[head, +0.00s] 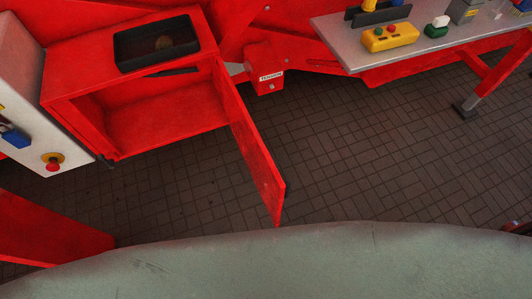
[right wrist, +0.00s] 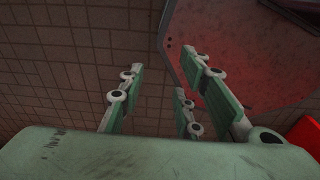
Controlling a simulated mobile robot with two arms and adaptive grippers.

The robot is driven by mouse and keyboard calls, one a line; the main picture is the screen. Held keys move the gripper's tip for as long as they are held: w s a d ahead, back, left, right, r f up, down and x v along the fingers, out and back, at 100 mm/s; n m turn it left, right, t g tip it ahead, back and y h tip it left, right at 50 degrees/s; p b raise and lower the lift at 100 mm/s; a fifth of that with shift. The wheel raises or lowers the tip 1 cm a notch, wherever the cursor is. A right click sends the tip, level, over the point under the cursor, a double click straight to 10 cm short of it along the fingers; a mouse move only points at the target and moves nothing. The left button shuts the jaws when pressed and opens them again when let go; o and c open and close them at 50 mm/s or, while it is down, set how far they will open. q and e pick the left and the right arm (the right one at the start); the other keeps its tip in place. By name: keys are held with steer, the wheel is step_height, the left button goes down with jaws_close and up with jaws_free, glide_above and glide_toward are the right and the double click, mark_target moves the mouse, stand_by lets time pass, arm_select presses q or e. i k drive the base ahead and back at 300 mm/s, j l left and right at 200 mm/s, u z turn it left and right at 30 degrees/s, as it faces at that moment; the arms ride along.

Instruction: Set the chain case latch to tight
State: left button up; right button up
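I cannot make out a chain case latch for certain in either view. In the head view a small red box (head: 265,80) with a white label (head: 271,76) sits on the red machine frame, right of the open cabinet; the label is too small to read surely. My right gripper (right wrist: 166,70) shows in the right wrist view with its green fingers spread apart and nothing between them. Past its fingers are the tiled floor and a red panel (right wrist: 235,55) with bolts. My left gripper is in neither view.
The open red cabinet (head: 150,115) is empty, its door (head: 257,150) swung outward. A black tray (head: 125,54) holding a brown lump sits on top. A control panel (head: 30,110) stands left. A grey table (head: 430,45) carries a yellow button box (head: 390,38). Tiled floor lies clear between.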

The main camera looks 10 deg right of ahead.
mark_target(111, 163)
steer(key=l+u, duration=0.75)
steer(key=l, duration=0.3)
steer(key=l+u, duration=0.4)
steer(key=i+l+u, duration=0.3)
steer(key=l, duration=0.25)
